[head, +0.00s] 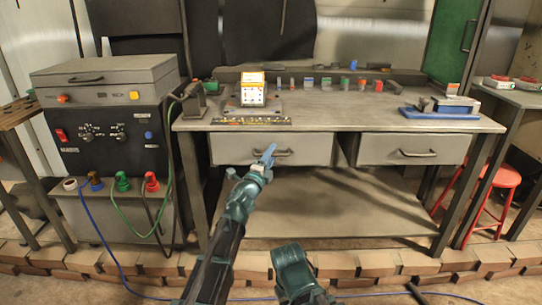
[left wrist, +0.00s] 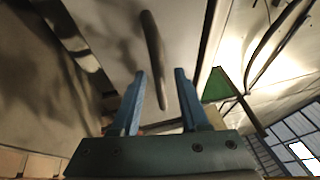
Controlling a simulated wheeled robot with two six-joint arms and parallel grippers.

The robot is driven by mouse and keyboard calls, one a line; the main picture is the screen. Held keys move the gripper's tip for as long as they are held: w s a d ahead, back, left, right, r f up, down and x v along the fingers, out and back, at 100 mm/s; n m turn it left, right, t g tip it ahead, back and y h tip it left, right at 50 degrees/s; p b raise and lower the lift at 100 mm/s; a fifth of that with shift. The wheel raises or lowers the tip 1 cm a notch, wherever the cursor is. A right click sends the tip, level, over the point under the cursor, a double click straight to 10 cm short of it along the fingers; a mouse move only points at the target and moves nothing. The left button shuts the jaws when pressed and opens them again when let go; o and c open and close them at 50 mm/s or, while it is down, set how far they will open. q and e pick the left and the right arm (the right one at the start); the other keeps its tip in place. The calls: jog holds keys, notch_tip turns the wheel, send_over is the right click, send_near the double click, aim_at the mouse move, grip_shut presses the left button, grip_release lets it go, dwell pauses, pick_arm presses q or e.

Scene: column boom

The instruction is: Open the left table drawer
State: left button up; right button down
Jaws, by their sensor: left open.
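The left table drawer (head: 228,150) has a plain grey front and looks shut under the workbench top. Its dark bar handle (head: 285,153) is partly hidden behind my left gripper (head: 267,155). In the left wrist view the handle (left wrist: 153,55) runs up the picture, and its lower part shows between the two blue fingers of my open left gripper (left wrist: 160,75). The fingers show no grip on it, and I cannot tell the remaining depth between fingertips and handle. The drawer front (left wrist: 110,30) fills the space behind it. My right gripper is not in view.
The workbench (head: 340,115) carries a yellow-white box (head: 253,90), small coloured parts and a blue-based vise (head: 440,108). A right drawer (head: 385,149) looks shut. A power unit (head: 110,135) with cables stands left, a red stool (head: 495,180) right. The lower shelf (head: 340,205) is bare.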

pick_arm(q)
grip_shut()
dwell(1.4)
